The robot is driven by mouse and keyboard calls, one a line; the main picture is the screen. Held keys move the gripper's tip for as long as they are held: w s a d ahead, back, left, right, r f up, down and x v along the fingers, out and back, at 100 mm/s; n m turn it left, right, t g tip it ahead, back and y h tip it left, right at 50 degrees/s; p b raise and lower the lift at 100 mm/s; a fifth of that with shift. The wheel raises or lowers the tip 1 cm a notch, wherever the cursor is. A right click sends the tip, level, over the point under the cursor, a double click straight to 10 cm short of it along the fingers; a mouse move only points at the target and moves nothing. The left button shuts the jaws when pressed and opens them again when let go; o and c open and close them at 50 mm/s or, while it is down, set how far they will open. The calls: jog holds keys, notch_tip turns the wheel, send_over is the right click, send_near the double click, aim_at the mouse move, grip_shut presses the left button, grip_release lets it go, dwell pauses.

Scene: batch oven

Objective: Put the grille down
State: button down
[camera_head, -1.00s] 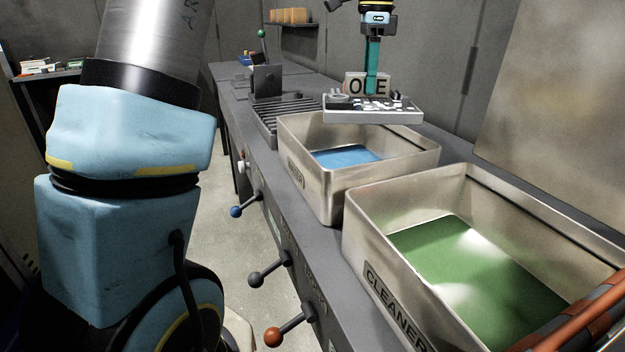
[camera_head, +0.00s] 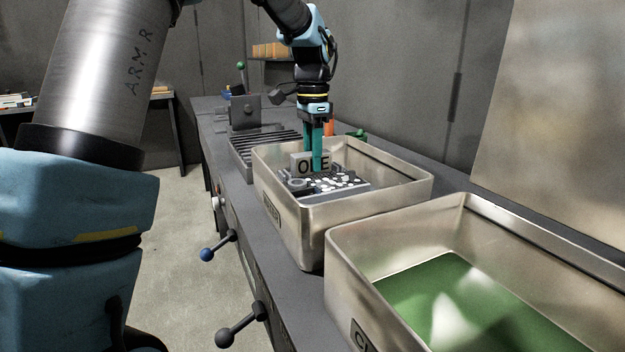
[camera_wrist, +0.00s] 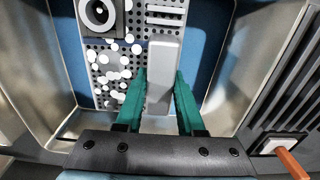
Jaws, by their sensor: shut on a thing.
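The grille (camera_head: 352,188) is a grey perforated tray carrying small white discs and other parts. It is inside the first metal basin (camera_head: 315,219), below its rim. My gripper (camera_head: 316,166) is above it with teal fingers pointing down. In the wrist view the fingers (camera_wrist: 160,82) are shut on the grille's upright grey handle (camera_wrist: 163,62). The perforated plate (camera_wrist: 100,51) lies beneath, with blue showing on both sides. I cannot tell whether the grille touches the basin's bottom.
A second basin (camera_head: 345,262) with green liquid (camera_head: 425,300) stands nearer, at the right. A slatted rack (camera_head: 262,140) lies beyond the first basin. Levers with blue (camera_head: 206,254) and dark knobs (camera_head: 224,339) stick out from the bench front. A wall rises behind.

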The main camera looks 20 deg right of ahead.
aim_at(313, 180)
jog(key=shift+f, duration=2.8)
jog(key=shift+f, duration=0.2)
jog(key=c, duration=0.5)
grip_release()
notch_tip(313, 180, up, 12)
jog(key=shift+r, duration=0.2)
